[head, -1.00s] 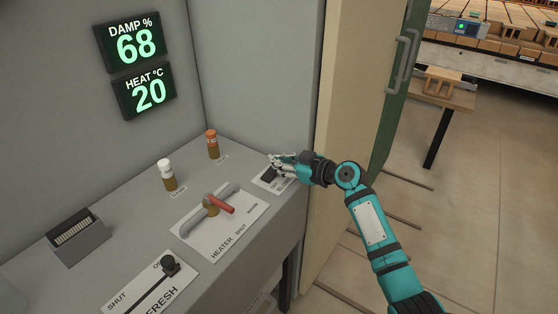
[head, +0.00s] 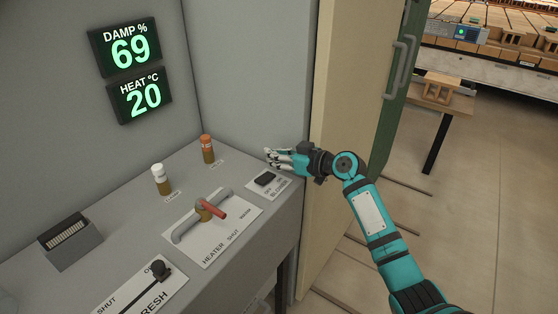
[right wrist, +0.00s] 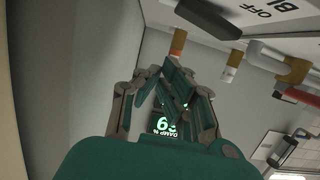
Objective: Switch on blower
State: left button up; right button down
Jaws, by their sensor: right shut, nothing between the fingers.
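The blower switch (head: 266,179) is a small dark rocker on a white plate at the right end of the grey bench. Its plate is lettered OFF and BLOWER; which way the rocker is tipped is too small to tell. My right gripper (head: 270,156) is shut and empty, just above and behind the switch, apart from it. In the right wrist view the shut fingers (right wrist: 172,78) show in the middle, and the dark switch (right wrist: 208,18) is at the top. My left gripper is not in view.
The heater valve (head: 205,212) with a red lever, the fresh-air slider (head: 160,270), and white-capped (head: 161,180) and orange-capped (head: 207,149) bottles are left of the switch. Displays read damp 69 (head: 128,49) and heat 20 (head: 140,97). A cream door post (head: 340,120) stands close right.

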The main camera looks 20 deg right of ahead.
jog(key=v, duration=0.1)
jog(key=b+v, duration=0.1)
jog(key=v, duration=0.1)
jog(key=d+v, duration=0.1)
jog(key=v, duration=0.1)
jog(key=shift+f, duration=0.35)
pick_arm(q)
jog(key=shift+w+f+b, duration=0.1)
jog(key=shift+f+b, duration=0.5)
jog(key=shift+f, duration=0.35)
pick_arm(e)
jog(key=v, duration=0.5)
jog(key=shift+a+r, duration=0.2)
jog(key=shift+r, duration=0.1)
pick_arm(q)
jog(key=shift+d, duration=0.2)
